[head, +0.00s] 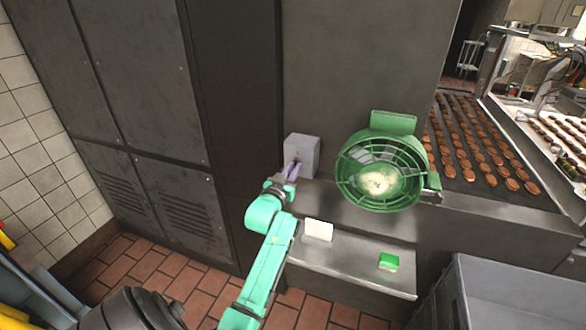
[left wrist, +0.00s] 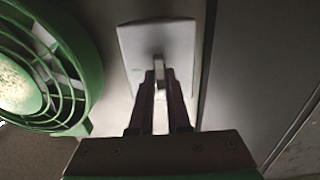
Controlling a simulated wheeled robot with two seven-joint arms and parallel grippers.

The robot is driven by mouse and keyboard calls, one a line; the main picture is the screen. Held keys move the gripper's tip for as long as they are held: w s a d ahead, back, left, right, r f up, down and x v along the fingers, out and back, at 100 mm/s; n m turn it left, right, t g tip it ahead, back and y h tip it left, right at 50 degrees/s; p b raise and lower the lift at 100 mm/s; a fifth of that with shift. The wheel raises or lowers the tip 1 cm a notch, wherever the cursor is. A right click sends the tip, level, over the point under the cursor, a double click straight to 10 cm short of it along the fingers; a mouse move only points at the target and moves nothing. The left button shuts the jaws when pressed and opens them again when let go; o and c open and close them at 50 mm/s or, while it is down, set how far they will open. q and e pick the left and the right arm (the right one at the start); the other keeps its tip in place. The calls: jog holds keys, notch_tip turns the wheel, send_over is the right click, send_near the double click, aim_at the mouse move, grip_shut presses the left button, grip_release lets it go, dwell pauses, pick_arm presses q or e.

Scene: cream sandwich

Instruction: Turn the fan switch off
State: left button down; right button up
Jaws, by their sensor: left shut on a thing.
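The fan switch is a grey box (head: 302,154) on the wall left of the fan. In the left wrist view its pale plate (left wrist: 135,55) shows with a small lever (left wrist: 160,72) standing out of it. My left gripper (head: 291,172) is at the front of the box, and its two fingers (left wrist: 160,95) are shut on the lever, one on each side. The green round fan (head: 380,180) is mounted to the right of the switch, and part of it shows at the left of the left wrist view (left wrist: 45,75). My right gripper is not in view.
A steel ledge (head: 350,265) below the fan bears a white block (head: 319,229) and a green block (head: 388,261). Tall dark cabinets (head: 140,100) stand on the left. A grey crate (head: 500,285) is at lower right, and a conveyor with brown rounds (head: 470,140) lies beyond the fan.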

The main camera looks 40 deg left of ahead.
pick_arm(q)
jog(key=shift+f, duration=0.2)
jog(key=c, duration=0.9)
grip_release()
jog(key=shift+r, duration=0.1)
jog(key=b+v, duration=0.3)
jog(key=v, duration=1.1)
jog(key=shift+s+d+b, duration=0.15)
jog(key=shift+s+b, duration=0.15)
